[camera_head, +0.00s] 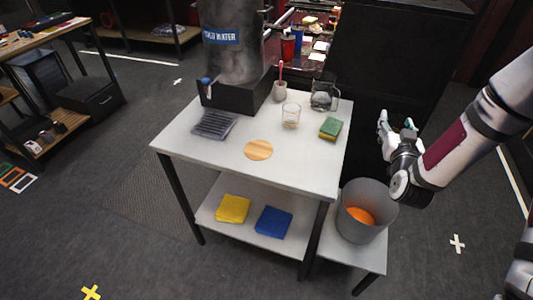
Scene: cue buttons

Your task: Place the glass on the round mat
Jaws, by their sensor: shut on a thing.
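A clear glass (291,115) stands upright on the white table (205,155), right of the middle. The round wooden mat (258,150) lies flat near the table's front edge, in front and to the left of the glass. Nothing stands on the mat. My gripper (393,123) is off the table's right side, above and beyond the grey bin, well apart from the glass and the mat. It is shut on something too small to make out.
A cold water dispenser (232,45) with a drip grate (214,124) stands at the back left. A cup with a pink-handled brush (280,91), a glass jug (324,96) and a green sponge (330,128) surround the glass. A grey bin (364,222) stands right of the table.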

